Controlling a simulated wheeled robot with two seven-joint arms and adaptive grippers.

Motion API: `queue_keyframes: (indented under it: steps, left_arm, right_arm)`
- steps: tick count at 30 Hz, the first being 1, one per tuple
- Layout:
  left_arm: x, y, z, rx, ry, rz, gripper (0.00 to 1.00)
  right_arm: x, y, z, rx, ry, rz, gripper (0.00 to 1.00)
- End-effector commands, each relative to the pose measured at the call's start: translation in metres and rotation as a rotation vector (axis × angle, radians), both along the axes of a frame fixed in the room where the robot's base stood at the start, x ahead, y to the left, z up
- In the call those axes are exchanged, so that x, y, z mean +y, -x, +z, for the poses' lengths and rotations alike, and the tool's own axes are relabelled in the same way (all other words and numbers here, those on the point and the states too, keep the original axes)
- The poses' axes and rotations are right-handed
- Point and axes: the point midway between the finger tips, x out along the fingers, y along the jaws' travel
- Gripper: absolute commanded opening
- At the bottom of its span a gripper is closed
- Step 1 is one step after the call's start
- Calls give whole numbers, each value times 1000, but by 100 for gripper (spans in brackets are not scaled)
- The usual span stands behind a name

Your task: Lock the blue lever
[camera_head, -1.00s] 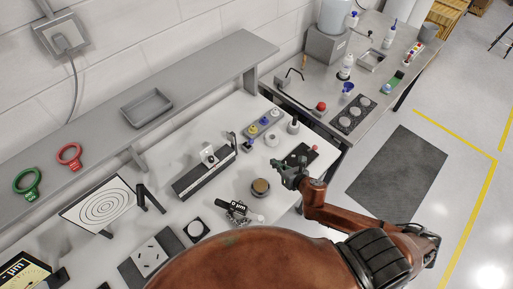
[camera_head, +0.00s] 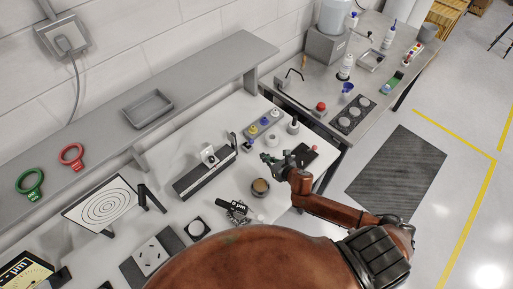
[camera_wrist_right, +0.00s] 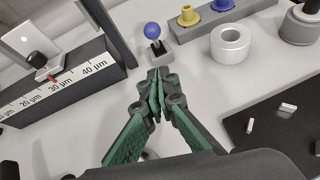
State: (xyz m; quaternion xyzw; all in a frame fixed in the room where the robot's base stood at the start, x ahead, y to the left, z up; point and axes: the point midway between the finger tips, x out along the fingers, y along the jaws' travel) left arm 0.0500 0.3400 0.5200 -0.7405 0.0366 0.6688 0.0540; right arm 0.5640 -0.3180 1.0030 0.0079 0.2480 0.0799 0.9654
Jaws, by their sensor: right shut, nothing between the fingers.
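The blue lever (camera_wrist_right: 152,31) is a blue ball on a short dark stem, standing on a small grey block (camera_wrist_right: 162,57) in the right wrist view. The stem looks close to upright, tilted slightly. In the head view the lever is a tiny blue spot (camera_head: 248,142) beside the long dark fixture (camera_head: 204,176). My right gripper (camera_wrist_right: 157,76), with green and dark fingers, is shut and empty just in front of the block, below the ball in the picture. In the head view my right gripper (camera_head: 268,158) is right of and nearer than the lever. My left gripper is not in view.
A black plate (camera_wrist_right: 275,120) with small pins lies at right. The scaled fixture (camera_wrist_right: 75,85) borders the left. A round wooden-topped cup (camera_head: 260,187) stands nearby.

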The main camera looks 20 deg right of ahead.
Motion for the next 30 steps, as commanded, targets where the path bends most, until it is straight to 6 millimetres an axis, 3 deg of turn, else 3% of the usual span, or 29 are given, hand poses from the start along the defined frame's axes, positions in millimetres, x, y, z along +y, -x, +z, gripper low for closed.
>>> queue_keyframes:
  steps: [4,12,30]
  left_arm:
    - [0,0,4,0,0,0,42]
    - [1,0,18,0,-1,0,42]
    - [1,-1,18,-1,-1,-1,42]
  right_arm:
    - [6,-27,-13,0,-4,-2,0]
    - [9,-58,-2,-1,-1,-1,0]
    - [11,-68,-1,0,0,1,0]
